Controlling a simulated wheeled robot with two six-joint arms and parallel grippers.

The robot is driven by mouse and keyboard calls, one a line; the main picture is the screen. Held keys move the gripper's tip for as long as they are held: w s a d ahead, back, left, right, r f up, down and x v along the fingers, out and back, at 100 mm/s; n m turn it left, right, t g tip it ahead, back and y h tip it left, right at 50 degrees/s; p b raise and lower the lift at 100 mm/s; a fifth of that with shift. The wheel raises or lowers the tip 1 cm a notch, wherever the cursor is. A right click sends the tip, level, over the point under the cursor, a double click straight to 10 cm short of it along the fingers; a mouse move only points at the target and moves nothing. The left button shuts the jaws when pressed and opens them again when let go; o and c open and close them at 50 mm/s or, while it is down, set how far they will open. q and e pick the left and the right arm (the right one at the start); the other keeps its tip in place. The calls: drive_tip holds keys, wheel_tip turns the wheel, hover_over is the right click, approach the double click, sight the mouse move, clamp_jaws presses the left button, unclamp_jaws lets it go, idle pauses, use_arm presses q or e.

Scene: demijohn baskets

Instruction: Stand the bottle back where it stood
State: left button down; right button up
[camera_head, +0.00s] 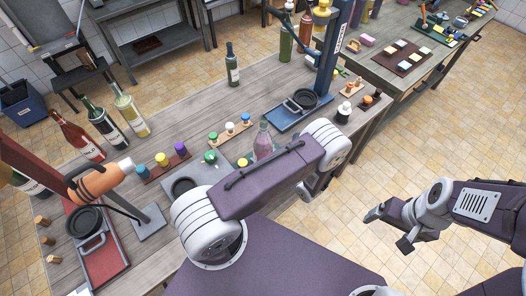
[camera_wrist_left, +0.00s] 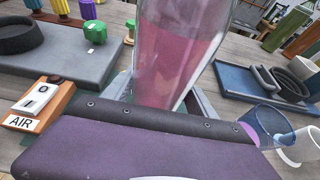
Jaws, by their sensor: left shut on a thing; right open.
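A clear glass bottle (camera_head: 263,142) with pink liquid stands out above my left forearm in the head view; its lower part is hidden there. In the left wrist view the same bottle (camera_wrist_left: 180,45) fills the upper middle, leaning slightly. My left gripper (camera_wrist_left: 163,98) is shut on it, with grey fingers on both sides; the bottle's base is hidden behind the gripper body. I cannot tell whether the base touches anything. My right gripper (camera_head: 390,228) is open and empty, over the tiled floor at the right, away from the table.
A blue tray (camera_head: 279,122) with a dark ring lies right of the bottle, and a grey plate (camera_head: 181,186) lies left. Small coloured pots (camera_head: 162,159) stand on racks. Bare wood (camera_head: 185,105) shows between.

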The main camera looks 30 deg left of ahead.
use_arm(q)
drive_tip(key=shift+w+f, duration=0.1)
drive_tip(key=shift+f, duration=0.2)
drive_tip(key=shift+c, duration=1.3)
unclamp_jaws()
drive_tip(key=shift+f, duration=0.15)
